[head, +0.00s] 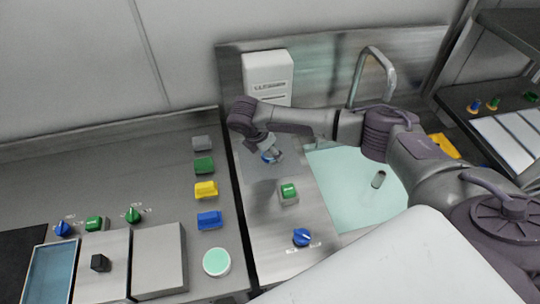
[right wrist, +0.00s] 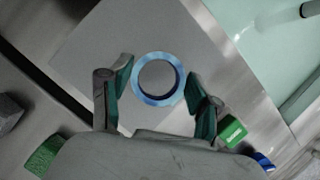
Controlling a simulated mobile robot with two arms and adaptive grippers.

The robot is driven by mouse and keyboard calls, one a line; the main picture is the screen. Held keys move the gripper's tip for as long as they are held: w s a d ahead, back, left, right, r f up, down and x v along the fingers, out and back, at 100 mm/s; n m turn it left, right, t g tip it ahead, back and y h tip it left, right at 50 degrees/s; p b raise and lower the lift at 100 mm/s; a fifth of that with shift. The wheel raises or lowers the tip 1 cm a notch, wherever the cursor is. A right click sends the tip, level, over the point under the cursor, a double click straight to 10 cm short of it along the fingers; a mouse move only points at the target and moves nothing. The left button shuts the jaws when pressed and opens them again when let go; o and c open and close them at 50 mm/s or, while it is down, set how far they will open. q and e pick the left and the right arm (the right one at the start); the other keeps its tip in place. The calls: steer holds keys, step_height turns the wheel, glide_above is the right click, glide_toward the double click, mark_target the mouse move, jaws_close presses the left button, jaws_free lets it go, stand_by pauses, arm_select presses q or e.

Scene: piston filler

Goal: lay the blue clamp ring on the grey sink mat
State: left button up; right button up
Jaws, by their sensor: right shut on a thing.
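The blue clamp ring (right wrist: 160,101) is between the fingers of my right gripper (right wrist: 160,92) in the right wrist view, its round opening facing the camera. My right gripper (head: 270,157) is shut on it and holds it over the steel counter left of the sink in the head view, where the ring is mostly hidden. A plain matte grey area, seemingly the grey sink mat (right wrist: 92,45), lies below the ring in the right wrist view. I cannot tell the gap between ring and mat. My left gripper is not in view.
A green button (head: 288,191) and a blue knob (head: 302,237) stand on the counter nearer me. The sink basin (head: 345,190) and tap (head: 373,62) are to the right. A white box (head: 268,72) is behind. Several coloured blocks, including a yellow block (head: 206,189), line the left counter.

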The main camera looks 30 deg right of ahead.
step_height(320, 180, down, 3)
steer(key=shift+f+p, duration=0.2)
steer(key=shift+p, duration=0.15)
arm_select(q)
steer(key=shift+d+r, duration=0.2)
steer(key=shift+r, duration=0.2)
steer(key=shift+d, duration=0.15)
arm_select(e)
steer(key=shift+f, duration=0.15)
steer(key=o, duration=1.2)
arm_select(q)
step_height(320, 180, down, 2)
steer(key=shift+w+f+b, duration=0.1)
steer(key=shift+b, duration=1.05)
arm_select(e)
steer(key=v, duration=1.2)
steer(key=shift+s, duration=0.1)
